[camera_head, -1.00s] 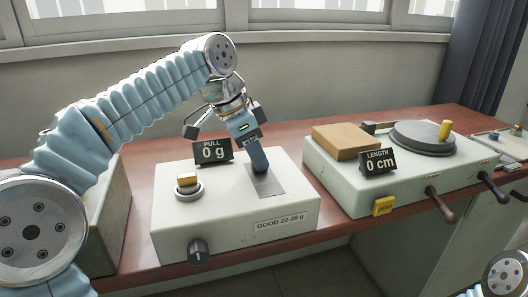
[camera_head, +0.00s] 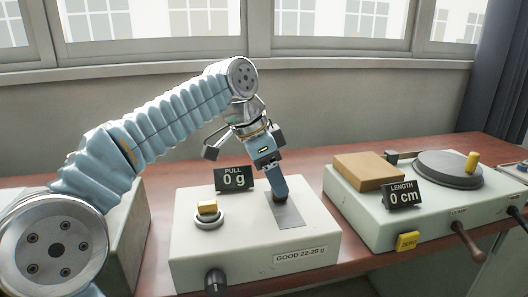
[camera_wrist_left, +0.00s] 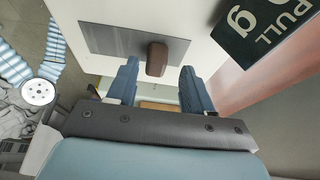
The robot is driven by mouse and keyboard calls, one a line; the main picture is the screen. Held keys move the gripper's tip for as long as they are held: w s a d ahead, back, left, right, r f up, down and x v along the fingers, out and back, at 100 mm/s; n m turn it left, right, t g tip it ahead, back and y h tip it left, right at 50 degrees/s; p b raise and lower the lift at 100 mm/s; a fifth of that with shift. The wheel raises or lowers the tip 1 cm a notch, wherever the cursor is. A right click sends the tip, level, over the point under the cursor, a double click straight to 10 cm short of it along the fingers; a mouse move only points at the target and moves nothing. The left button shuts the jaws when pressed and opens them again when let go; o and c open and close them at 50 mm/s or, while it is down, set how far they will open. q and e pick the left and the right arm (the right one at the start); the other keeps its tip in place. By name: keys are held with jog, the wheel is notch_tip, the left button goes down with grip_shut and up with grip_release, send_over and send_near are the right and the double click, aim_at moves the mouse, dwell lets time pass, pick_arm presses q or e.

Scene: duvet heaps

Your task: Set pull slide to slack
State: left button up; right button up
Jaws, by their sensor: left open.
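The pull slide is a brown knob (camera_wrist_left: 157,59) on a grey slotted plate (camera_wrist_left: 120,40), set in the top of a pale box (camera_head: 240,245). The plate also shows in the head view (camera_head: 288,214). My left gripper (camera_wrist_left: 158,88) is open, with one finger to each side of the knob; I cannot tell if either touches it. In the head view my left gripper (camera_head: 279,193) points down at the plate and mostly hides the knob. The PULL display (camera_head: 234,178) reads 0 g. The right gripper is not in view.
The box has a yellow button (camera_head: 207,208), a dark dial (camera_head: 215,282) and a label (camera_head: 300,255) reading GOOD 22-28 g. To the right stands a second box with a LENGTH display (camera_head: 402,195) at 0 cm, a brown block (camera_head: 368,171) and a round turntable (camera_head: 448,169).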

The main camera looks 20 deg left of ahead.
pick_arm(q)
jog(key=p+v, duration=0.1)
jog(key=v, duration=1.1)
jog(key=shift+r, duration=0.35)
